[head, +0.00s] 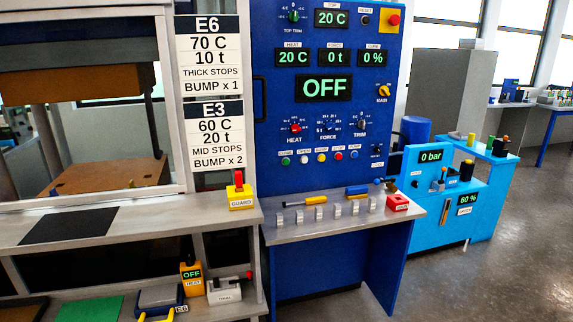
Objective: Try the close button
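The blue control panel (268,110) stands in the middle of the head view. A row of small round buttons sits low on it. The green button at the left end of the row (286,160) has a tiny label above it that seems to read CLOSE. A white button (304,159) is beside it, then yellow, red and blue ones. The large display (324,87) reads OFF. Smaller displays read 20 C, 20 C, 0 t and 0 %. Neither of my grippers is in view, and nothing covers the buttons.
A grey shelf (300,232) with several small metal blocks, tools and a red box (397,203) juts out below the panel. A yellow GUARD box with a red lever (240,194) stands left of it. The press frame (90,197) is at left, a light-blue unit (482,220) at right.

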